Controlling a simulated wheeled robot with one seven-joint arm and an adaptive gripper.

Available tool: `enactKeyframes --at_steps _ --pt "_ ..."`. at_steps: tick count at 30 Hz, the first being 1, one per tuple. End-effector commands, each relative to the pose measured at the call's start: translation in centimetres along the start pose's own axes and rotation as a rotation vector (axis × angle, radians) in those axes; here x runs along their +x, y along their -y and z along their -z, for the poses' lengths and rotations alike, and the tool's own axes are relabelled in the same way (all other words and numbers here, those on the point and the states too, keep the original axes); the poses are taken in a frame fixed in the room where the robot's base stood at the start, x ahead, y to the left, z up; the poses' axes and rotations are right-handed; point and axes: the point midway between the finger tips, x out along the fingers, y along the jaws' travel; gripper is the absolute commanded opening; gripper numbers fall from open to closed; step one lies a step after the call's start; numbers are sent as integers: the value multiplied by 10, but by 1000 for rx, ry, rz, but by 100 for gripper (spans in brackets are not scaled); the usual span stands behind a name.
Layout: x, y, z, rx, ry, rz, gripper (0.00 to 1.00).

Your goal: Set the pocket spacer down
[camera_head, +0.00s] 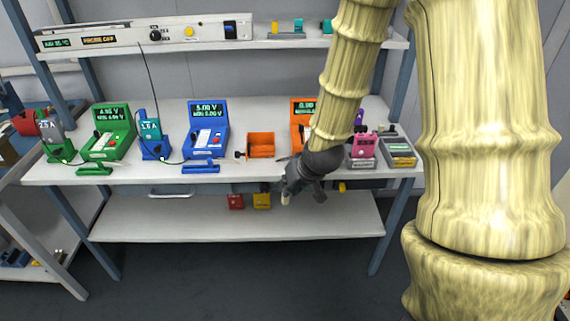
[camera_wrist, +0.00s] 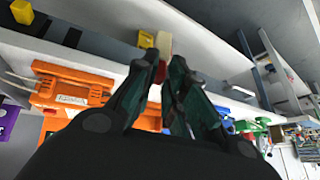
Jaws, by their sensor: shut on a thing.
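My gripper (camera_head: 291,188) hangs just in front of the bench's front edge, below the height of the bench top.
The bench top (camera_head: 225,172) carries a green meter (camera_head: 109,131), a blue meter (camera_head: 207,129), an open orange bin (camera_head: 261,145), an orange meter (camera_head: 300,112) partly behind my arm, and a pink device (camera_head: 364,147). Red (camera_head: 236,201) and yellow (camera_head: 262,200) bins sit on the lower shelf (camera_head: 180,223).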

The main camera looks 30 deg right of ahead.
Motion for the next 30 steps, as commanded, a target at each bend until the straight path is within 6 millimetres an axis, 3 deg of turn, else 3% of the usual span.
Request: enactKeyframes --at_steps 1,6,14,20,30 --pt "-18 -9 8 21 -7 -16 0" --pt "-60 -39 19 94 -19 -72 0" --pt "-96 -64 23 165 -26 -122 0" --pt "-88 -62 38 171 -27 -130 0" --pt "-46 -39 89 171 -26 -128 0"
